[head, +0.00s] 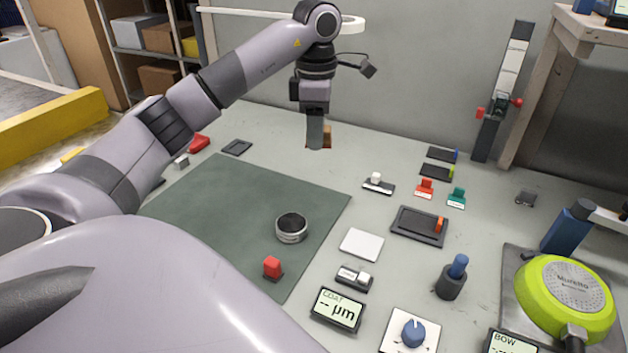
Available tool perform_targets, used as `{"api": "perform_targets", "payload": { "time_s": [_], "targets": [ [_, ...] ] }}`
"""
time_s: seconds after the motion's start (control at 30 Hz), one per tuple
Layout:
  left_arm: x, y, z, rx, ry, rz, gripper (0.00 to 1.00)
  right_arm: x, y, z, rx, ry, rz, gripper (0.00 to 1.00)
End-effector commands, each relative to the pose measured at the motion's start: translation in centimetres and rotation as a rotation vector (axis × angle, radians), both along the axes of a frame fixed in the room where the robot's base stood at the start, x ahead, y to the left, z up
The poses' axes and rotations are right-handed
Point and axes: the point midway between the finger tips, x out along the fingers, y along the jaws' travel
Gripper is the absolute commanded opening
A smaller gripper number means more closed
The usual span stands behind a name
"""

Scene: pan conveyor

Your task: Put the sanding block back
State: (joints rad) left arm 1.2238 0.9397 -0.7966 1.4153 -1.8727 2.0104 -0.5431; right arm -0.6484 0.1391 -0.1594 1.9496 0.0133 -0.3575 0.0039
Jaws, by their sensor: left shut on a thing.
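My left gripper (316,138) hangs over the back part of the grey table, pointing down. It is shut on a small brown block (326,137), which looks like the sanding block. The near finger hides part of the block. I cannot tell exactly how high it is above the table. A small empty dark tray (237,147) lies left of the gripper, behind the green mat (200,205). A larger dark tray (408,225) with an orange piece at its right side lies to the front right. My right gripper is out of view.
Several small holders, a white pad (361,244), a gauge display (337,309) and a blue knob (413,332) fill the right side. A green pan (565,297) is at far right.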

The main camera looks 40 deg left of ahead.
Motion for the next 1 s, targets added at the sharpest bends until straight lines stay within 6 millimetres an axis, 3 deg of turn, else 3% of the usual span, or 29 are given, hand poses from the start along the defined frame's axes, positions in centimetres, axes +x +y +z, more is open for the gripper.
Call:
{"api": "perform_targets", "payload": {
  "time_s": [0.03,0.13,0.4,0.67,0.9,1.0],
  "targets": [
    [0.0,-0.1,-1.8,-0.001,0.003,-0.002,0.08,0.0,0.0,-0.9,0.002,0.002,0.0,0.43],
    [-0.1,-0.1,-3.9,-0.003,0.003,0.0,0.08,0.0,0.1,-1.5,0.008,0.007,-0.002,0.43],
    [-0.1,0.0,-9.1,0.0,0.001,0.0,0.08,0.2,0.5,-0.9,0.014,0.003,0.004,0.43],
    [0.0,0.0,-11.0,0.0,0.0,0.0,0.08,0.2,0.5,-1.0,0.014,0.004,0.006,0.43],
    [0.0,0.0,-14.3,-0.001,0.0,0.0,0.08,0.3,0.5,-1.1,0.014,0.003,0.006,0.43],
    [0.0,0.0,-14.4,0.001,-0.002,0.001,0.08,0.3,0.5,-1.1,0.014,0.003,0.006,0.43]
  ]
}}
